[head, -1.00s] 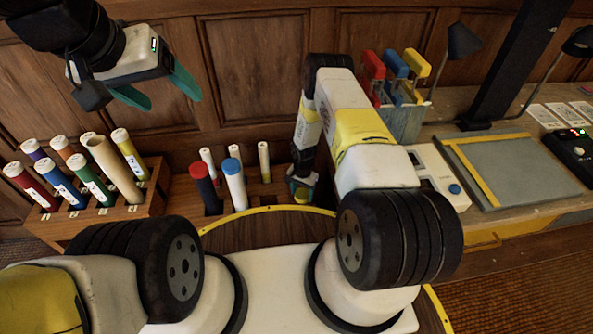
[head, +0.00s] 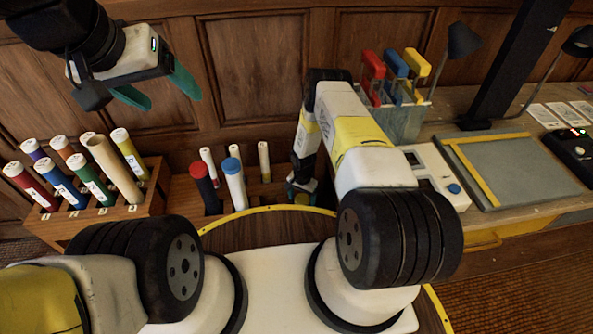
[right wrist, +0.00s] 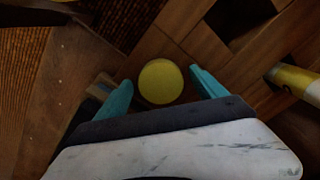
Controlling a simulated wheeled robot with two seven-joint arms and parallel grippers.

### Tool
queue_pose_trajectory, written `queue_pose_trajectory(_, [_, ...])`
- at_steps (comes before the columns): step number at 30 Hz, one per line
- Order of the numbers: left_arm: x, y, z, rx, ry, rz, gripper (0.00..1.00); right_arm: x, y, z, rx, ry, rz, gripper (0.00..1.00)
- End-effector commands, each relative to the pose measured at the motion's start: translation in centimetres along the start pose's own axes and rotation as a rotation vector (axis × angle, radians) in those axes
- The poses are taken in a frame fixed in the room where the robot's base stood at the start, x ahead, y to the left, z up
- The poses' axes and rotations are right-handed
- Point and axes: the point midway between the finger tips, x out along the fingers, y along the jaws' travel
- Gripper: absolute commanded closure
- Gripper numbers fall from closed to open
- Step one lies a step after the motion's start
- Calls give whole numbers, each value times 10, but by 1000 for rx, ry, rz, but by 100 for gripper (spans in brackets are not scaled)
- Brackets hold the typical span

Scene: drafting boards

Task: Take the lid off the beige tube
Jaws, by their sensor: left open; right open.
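A thick beige tube (head: 117,171) stands tilted in the wooden rack at the left of the head view, with a beige top end. My left gripper (head: 172,100) is open and empty, above and to the right of that tube, well clear of it. My right gripper (right wrist: 159,78) is open. In the right wrist view a round yellow top (right wrist: 160,82) shows between its teal fingers, with gaps at both sides. In the head view my right arm largely hides that spot.
The wooden rack (head: 152,203) also holds red, blue, green and other capped tubes close around the beige one. Several more tubes, including a blue-capped white tube (head: 235,187), stand in the middle. A drafting board (head: 520,170) lies at the right.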

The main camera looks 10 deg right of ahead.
Motion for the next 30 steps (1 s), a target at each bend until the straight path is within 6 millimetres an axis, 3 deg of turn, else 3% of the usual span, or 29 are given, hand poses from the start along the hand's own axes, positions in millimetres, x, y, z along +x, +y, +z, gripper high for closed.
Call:
queue_pose_trajectory(5, [0, 0, 0, 0, 0, 0, 26, -12, -1, -1, -1, 1, -1, 19])
queue_pose_trajectory(18, [0, 0, 0, 0, 0, 0, 26, -100, -1, -1, 0, 2, -1, 19])
queue_pose_trajectory(26, [0, 0, 0, 0, 0, 0, 26, -129, -2, -3, -2, 5, -4, 19])
queue_pose_trajectory(29, [0, 0, 0, 0, 0, 0, 26, -160, -6, -12, -17, 21, -18, 19])
queue_pose_trajectory(30, [0, 0, 0, 0, 0, 0, 26, -178, -9, -18, -28, 30, -26, 19])
